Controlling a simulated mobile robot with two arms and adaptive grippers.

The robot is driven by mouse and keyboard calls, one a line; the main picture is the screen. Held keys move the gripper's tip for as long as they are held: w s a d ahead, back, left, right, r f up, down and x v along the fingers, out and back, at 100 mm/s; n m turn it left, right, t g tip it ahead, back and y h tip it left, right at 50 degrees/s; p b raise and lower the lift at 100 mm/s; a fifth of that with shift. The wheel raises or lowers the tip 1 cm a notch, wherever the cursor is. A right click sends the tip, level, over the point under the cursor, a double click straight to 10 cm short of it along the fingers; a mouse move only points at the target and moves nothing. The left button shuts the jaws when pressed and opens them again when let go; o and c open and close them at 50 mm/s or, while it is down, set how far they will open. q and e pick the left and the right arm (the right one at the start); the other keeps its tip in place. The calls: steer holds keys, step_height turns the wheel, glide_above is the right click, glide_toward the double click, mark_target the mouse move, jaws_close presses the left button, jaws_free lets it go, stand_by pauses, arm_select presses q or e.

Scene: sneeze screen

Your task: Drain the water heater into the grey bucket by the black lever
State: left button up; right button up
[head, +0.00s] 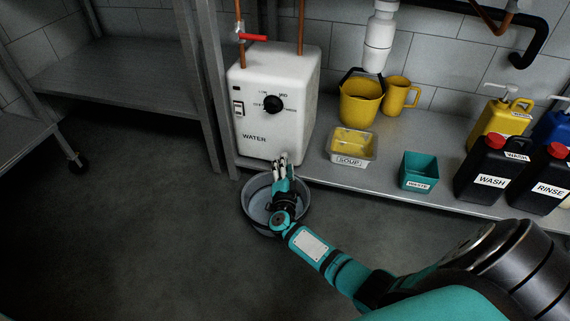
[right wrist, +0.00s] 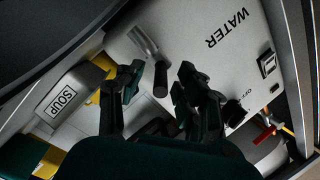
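The white water heater (head: 275,105) stands on the metal shelf; its lower front, marked WATER, shows in the right wrist view (right wrist: 205,50). The round grey bucket (head: 259,205) is on the floor below its front, partly hidden by my right arm. My right gripper (head: 284,165) is over the bucket at the heater's lower edge. In the right wrist view its fingers are apart, with the black lever (right wrist: 160,79) between them near a silver metal part (right wrist: 145,40). I see gaps beside the lever. My left gripper is out of view.
A soup tray (head: 351,147), a teal waste bin (head: 418,172), a yellow pot (head: 360,103) and a yellow jug (head: 397,96) stand right of the heater. Black jugs (head: 487,168) stand farther right. A shelf post (head: 207,90) rises left of the heater. The floor at left is clear.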

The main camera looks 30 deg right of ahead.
mark_target(299, 158)
jaws_close()
steer(key=shift+s+d+n+y, duration=0.1)
steer(key=shift+d+n+y, duration=0.05)
steer(key=shift+n+y, duration=0.2)
steer(key=d+n+t+y+b, duration=0.1)
steer(key=n+y+b, duration=0.2)
steer(key=y, duration=0.2)
steer(key=d+n+y+b, duration=0.1)
steer(key=n+y+b, duration=0.2)
steer(key=y, duration=0.1)
steer(key=d+n+t+y+b, duration=0.1)
steer(key=d+n+y+b, duration=0.1)
steer(key=n+y+b, duration=0.1)
steer(key=shift+n+t+y+b, duration=0.35)
steer(key=shift+y+b, duration=0.2)
steer(key=shift+y, duration=0.8)
steer(key=shift+w+d+r+n+g+y, duration=0.1)
steer(key=shift+d+n+g+y, duration=0.15)
steer(key=shift+n+g+y, duration=0.5)
steer(key=shift+w+d+n+g+y, duration=0.1)
steer(key=shift+d+n+y, duration=0.25)
steer(key=shift+y, duration=0.8)
